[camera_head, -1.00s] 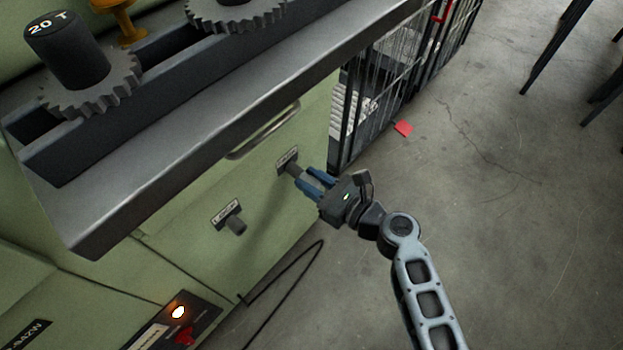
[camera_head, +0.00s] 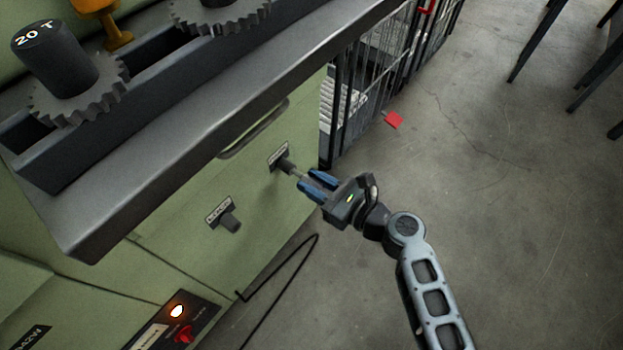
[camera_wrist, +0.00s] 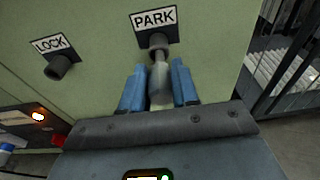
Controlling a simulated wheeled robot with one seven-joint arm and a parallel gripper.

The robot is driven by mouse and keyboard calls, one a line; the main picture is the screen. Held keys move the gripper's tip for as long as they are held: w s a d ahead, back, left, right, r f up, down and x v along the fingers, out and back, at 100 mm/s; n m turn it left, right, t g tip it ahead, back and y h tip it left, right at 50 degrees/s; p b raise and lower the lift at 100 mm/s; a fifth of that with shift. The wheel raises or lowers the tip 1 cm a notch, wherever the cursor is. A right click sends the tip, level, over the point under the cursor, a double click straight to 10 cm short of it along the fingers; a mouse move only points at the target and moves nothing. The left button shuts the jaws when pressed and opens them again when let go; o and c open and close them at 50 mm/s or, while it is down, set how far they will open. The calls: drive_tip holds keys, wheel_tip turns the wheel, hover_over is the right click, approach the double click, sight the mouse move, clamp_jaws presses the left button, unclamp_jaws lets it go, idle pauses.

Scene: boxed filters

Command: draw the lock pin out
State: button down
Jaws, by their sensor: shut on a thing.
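The lock pin shows as a pale metal rod (camera_wrist: 159,78) between my fingers in the wrist view. A thin length of it (camera_head: 299,174) also shows in the head view. Its far end meets the dark socket under the PARK label (camera_wrist: 154,19); how deep it sits inside is hidden. My gripper (camera_head: 311,180), with blue fingers, is shut on the pin, a short gap out from the panel; it also shows in the wrist view (camera_wrist: 159,82). A second dark socket (camera_wrist: 58,67) under the LOCK label (camera_wrist: 49,45) stands to the left, with no pin seen in it.
A grey ledge (camera_head: 190,140) with gears overhangs the green panel (camera_head: 185,255). A bar handle (camera_head: 252,130) is above the PARK socket. A black wire cage (camera_head: 345,110) stands right of the panel. A black cable hangs below. The floor at right is mostly open.

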sight(320, 189)
drive_tip(key=shift+f+p+v, duration=0.15)
drive_tip(key=shift+p+v, duration=0.1)
drive_tip(key=shift+v, duration=0.7)
drive_tip(key=shift+f+p+v, duration=0.15)
drive_tip(key=shift+p+v, duration=0.1)
drive_tip(key=shift+v, duration=0.7)
drive_tip(key=f+p+v, duration=0.1)
drive_tip(key=p+v, duration=0.1)
drive_tip(key=v, duration=0.6)
drive_tip(key=shift+s+d, duration=0.25)
drive_tip(key=shift+d, duration=0.15)
